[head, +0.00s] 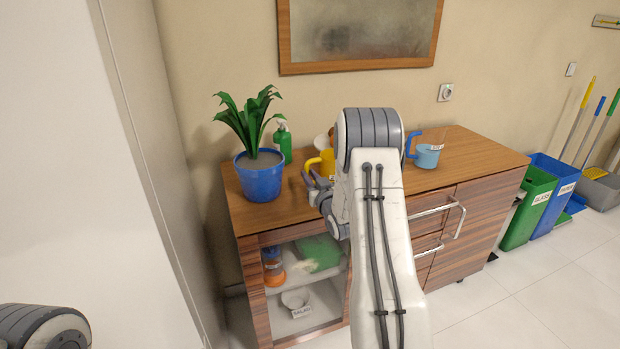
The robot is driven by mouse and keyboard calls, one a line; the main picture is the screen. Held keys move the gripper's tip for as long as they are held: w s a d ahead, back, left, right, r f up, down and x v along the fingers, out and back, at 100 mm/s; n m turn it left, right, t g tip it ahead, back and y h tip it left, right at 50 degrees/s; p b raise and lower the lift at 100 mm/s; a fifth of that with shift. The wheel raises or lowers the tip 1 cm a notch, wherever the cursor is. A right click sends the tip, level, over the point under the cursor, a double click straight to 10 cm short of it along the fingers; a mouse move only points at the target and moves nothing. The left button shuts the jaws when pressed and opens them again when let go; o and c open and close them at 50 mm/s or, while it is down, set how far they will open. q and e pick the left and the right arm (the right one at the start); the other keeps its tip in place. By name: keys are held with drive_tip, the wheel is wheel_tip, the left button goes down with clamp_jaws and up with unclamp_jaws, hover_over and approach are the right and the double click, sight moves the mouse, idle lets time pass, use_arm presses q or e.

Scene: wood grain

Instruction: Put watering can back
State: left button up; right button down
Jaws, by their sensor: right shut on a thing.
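A yellow object with a looped handle, apparently the watering can (327,160), is just above or on the wooden cabinet top, mostly hidden behind my right arm. My right gripper (312,183) is at its near left side and is shut on it; the exact grip is hard to see. A potted plant (261,181) in a blue pot stands to the left of the gripper. My left gripper is out of view; only part of my left arm shows at the lower left.
The cabinet top (470,156) also holds a green pump bottle (283,143) behind the plant and a blue-handled jug (427,156) at right. The right end is clear. Green (526,208) and blue (555,195) bins stand right.

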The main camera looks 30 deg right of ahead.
drive_tip(key=shift+f, duration=0.15)
drive_tip(key=c, duration=0.8)
unclamp_jaws()
